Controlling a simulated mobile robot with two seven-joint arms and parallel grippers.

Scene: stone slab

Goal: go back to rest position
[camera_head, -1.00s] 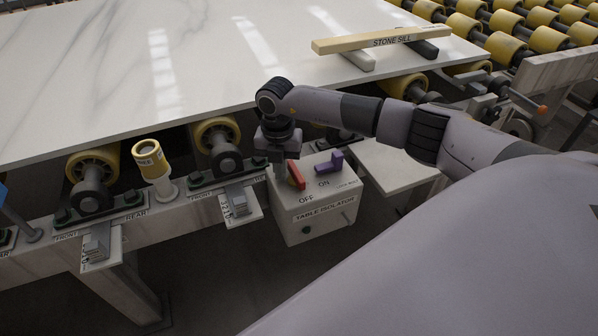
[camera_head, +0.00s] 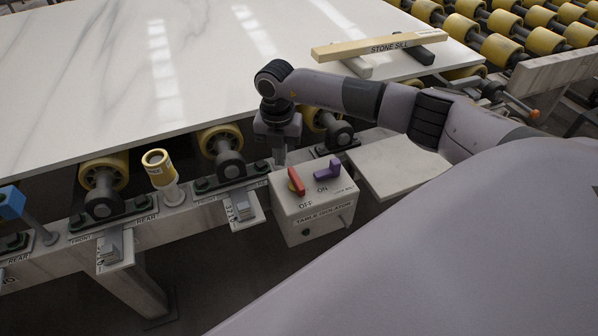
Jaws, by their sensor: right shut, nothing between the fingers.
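My right gripper (camera_head: 279,158) is shut and empty. It points down just behind and left of the table isolator box (camera_head: 312,212), above the roller frame and by the slab's front edge. The box is light grey, with a red lever (camera_head: 296,182) on the OFF side and a purple lever (camera_head: 335,170) on the ON side. Both levers are in plain view, and the gripper looks apart from them. My right arm reaches in from the right. My left gripper is not in view.
A marble slab (camera_head: 120,70) fills the back left. A yellow cup-like part (camera_head: 158,168) stands on the frame. Yellow rollers (camera_head: 500,48) fill the far right.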

